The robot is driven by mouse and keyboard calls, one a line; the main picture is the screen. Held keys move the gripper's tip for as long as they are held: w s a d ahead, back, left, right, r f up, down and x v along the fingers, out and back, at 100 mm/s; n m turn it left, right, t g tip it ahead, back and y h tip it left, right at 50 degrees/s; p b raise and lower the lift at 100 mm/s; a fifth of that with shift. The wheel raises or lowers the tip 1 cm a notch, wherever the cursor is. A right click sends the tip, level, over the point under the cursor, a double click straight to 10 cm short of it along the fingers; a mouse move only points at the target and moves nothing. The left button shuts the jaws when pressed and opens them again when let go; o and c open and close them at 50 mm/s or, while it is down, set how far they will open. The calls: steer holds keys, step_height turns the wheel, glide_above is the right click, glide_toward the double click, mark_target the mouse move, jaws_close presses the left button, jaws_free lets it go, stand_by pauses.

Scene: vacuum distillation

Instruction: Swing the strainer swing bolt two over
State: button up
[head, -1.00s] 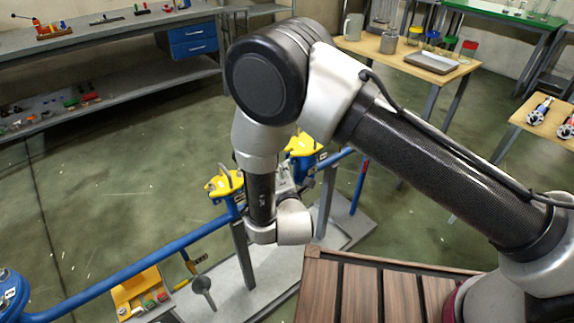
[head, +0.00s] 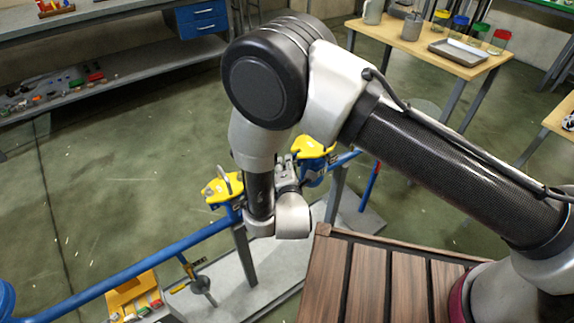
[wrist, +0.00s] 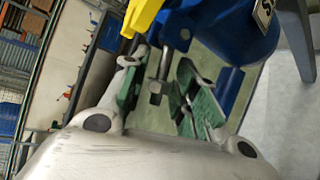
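In the head view, a blue pipe carries two blue strainer bodies with yellow covers: a left yellow cover (head: 221,190) and a right yellow cover (head: 312,147). My gripper (head: 287,172) is between them, largely hidden by my wrist. In the wrist view, my gripper (wrist: 157,92) is open, with green-padded fingers apart. A grey swing bolt (wrist: 163,68) with a nut at its end lies between the fingers, with a visible gap on at least one side. Beside it are a blue strainer body (wrist: 225,35) and a yellow cover (wrist: 143,14). I cannot tell which bolt is number two.
A slatted wooden surface (head: 330,285) lies in front of my base. A yellow tray (head: 130,292) with small parts sits low at left. The blue pipe (head: 150,262) runs to the lower left. A grey base plate (head: 240,290) lies below. Open floor is beyond.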

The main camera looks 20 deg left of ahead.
jaws_close()
steer(key=shift+w+r+m+g, duration=0.1)
steer(key=shift+r+m+g, duration=0.3)
steer(key=shift+g, duration=0.1)
steer(key=shift+r+m+g+y, duration=0.55)
steer(key=shift+m+g, duration=0.35)
steer(key=shift+m, duration=0.1)
steer(key=shift+o, duration=0.9)
jaws_free()
steer(key=shift+f, duration=0.1)
